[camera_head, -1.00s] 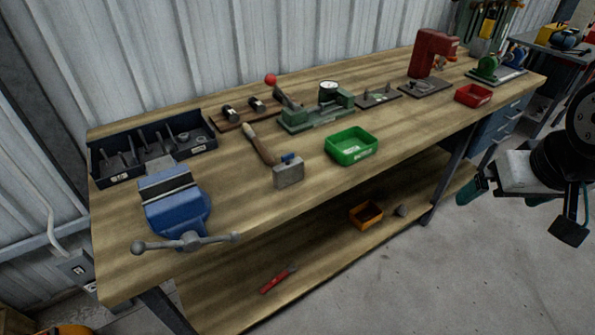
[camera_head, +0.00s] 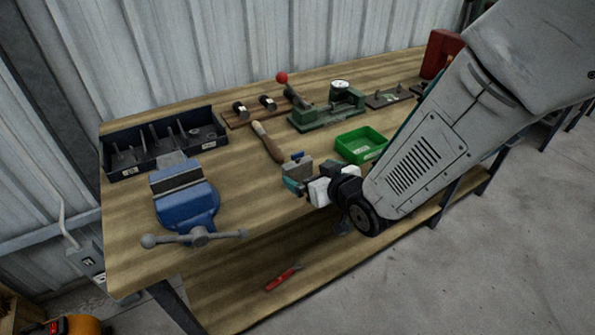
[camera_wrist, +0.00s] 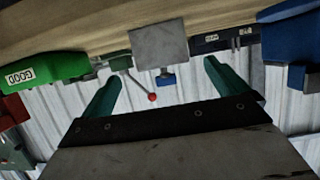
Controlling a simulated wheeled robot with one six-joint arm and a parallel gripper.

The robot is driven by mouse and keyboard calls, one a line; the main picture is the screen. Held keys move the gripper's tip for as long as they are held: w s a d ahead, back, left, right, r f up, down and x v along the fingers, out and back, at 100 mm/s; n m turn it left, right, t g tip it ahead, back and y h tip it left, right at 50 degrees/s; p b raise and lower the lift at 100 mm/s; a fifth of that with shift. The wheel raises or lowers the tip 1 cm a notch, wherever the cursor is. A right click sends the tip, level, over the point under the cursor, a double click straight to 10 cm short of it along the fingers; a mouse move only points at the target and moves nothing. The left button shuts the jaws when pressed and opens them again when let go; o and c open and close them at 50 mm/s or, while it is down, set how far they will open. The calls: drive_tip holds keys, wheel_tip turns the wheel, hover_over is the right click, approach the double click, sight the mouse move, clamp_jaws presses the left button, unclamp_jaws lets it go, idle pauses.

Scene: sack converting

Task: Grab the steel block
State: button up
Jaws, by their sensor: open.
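The steel block (camera_head: 297,169) is a grey block with a small blue piece on top, standing near the front edge of the workbench. A wooden handle (camera_head: 267,142) lies just behind it; I cannot tell whether they are joined. My gripper (camera_head: 308,181) is open and empty at the near side of the block, partly covering its lower part in the head view. In the wrist view, which looks upside down, the block (camera_wrist: 158,45) shows centred beyond the two teal fingers (camera_wrist: 160,83). The fingers do not appear to be around it.
A green bin (camera_head: 360,146) sits to the right of the block, close to my arm. A blue vise (camera_head: 186,205) stands to the left. Behind are a dark tray (camera_head: 122,173) and a green fixture with a red-knobbed lever (camera_head: 330,112). A lower shelf holds a red-handled tool (camera_head: 284,278).

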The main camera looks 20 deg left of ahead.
sight(300, 169)
drive_tip(key=x, duration=0.5)
drive_tip(key=shift+a+f, duration=0.25)
drive_tip(key=shift+f, duration=0.15)
drive_tip(key=c, duration=1.4)
